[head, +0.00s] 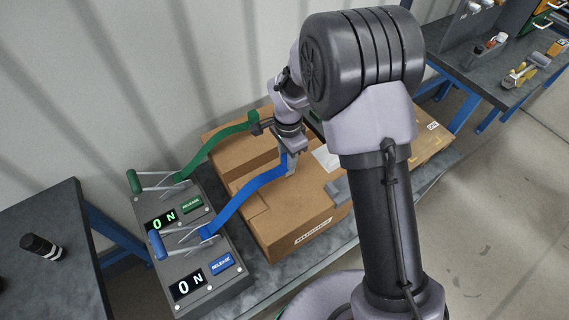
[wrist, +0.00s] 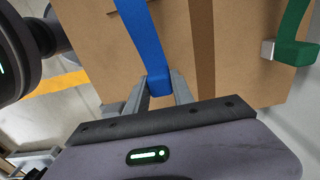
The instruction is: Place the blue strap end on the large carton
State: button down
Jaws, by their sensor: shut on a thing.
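The blue strap (head: 245,192) runs from the blue-handled tensioner on the grey control unit up to my gripper (head: 289,166). In the wrist view my gripper (wrist: 160,88) is shut on the blue strap end (wrist: 158,82), with the strap leading away upward. The large brown carton (head: 285,222) lies below the gripper, and its brown face fills much of the wrist view (wrist: 225,45). I cannot tell whether the strap end touches the carton.
A green strap (head: 222,143) runs over the carton's far left side; its end with a metal clip (wrist: 285,50) shows in the wrist view. The control unit (head: 205,290) with readouts and release buttons stands left. A dark table (head: 60,220) is farther left, a workbench (head: 480,70) at right.

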jog(key=shift+f, duration=0.8)
jog(key=shift+f, duration=0.1)
jog(key=shift+f, duration=0.15)
jog(key=c, duration=1.1)
grip_release()
jog(key=shift+r, duration=0.2)
